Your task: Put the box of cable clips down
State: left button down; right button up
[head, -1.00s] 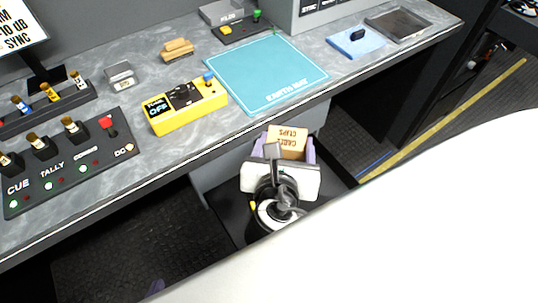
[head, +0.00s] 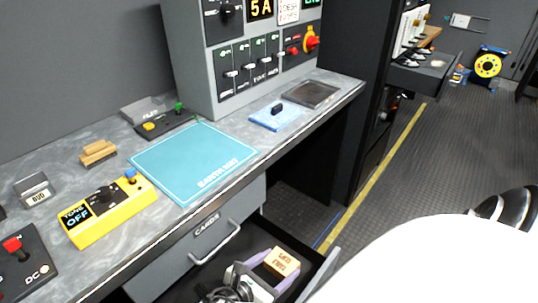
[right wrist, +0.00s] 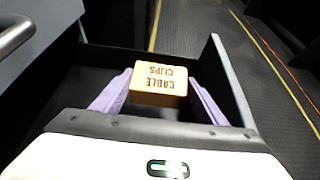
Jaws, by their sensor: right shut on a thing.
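The box of cable clips (head: 282,262) is a small tan carton with dark lettering. It also shows in the right wrist view (right wrist: 159,83), between two lilac fingers. My right gripper (head: 280,268) is shut on it, one finger at each side. In both views the box lies within the outline of an open dark drawer (right wrist: 228,75). I cannot tell whether its underside touches the drawer floor. My left gripper is out of view.
A grey drawer front marked CARDS (head: 208,240), with a bar handle, stands beside the open drawer. The counter above holds a teal mat (head: 190,160), a yellow tone box (head: 108,212), a blue pad (head: 277,118) and a dark tray (head: 313,94). Open floor lies to the right.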

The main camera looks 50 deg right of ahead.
aim_at(275, 274)
notch_tip(275, 274, down, 2)
jog(key=shift+f, duration=0.1)
jog(key=shift+f+b, duration=0.55)
jog(key=shift+f, duration=0.1)
jog(key=shift+f+b, duration=0.7)
jog(key=shift+f, duration=0.9)
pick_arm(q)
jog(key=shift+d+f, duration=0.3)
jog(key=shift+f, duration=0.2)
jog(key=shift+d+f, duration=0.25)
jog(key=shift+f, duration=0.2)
pick_arm(e)
jog(key=o, duration=1.1)
jog(key=shift+f, duration=0.1)
